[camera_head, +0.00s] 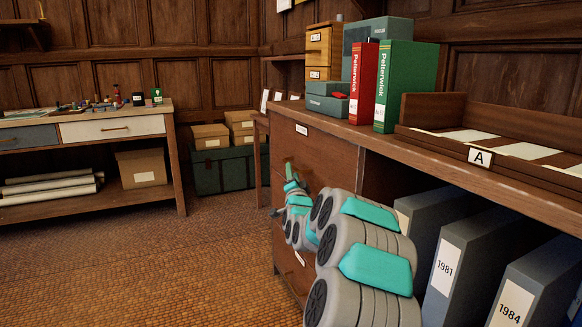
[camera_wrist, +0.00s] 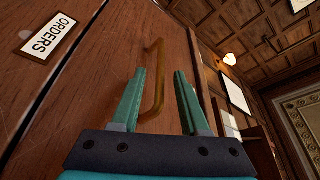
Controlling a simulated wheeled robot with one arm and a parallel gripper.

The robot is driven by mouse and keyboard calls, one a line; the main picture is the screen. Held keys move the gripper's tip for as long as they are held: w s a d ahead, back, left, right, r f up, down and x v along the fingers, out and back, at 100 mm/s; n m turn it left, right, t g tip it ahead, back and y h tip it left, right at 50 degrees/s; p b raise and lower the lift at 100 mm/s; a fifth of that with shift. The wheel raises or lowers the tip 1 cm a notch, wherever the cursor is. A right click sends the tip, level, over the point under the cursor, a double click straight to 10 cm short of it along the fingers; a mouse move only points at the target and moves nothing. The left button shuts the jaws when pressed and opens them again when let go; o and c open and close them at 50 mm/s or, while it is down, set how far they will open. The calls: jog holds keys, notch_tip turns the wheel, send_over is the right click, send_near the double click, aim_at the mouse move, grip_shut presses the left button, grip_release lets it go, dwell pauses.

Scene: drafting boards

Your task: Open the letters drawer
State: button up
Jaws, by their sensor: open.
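A wooden drawer cabinet (camera_head: 318,155) stands at the centre of the head view, with a small white label (camera_head: 301,129) near its top and another (camera_head: 299,258) lower down, both too small to read. In the wrist view a label reading "ORDERS" (camera_wrist: 48,37) lies left of a dark seam. A brass handle (camera_wrist: 155,50) is on the wooden front right of that seam. My gripper (camera_wrist: 160,75) is open, with the handle showing between its fingers; contact is not clear. In the head view my gripper (camera_head: 289,168) is beside the cabinet front. No label reading "letters" is legible.
Grey binders (camera_head: 447,262) fill the open shelf right of the drawers. Red (camera_head: 362,82) and green (camera_head: 405,85) binders, boxes and a tray marked "A" (camera_head: 480,157) stand on top. A drafting table (camera_head: 112,128) is at left; the floor between is clear.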

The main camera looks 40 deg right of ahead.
jog(key=shift+x, duration=2.7)
jog(key=shift+c, duration=0.4)
grip_shut()
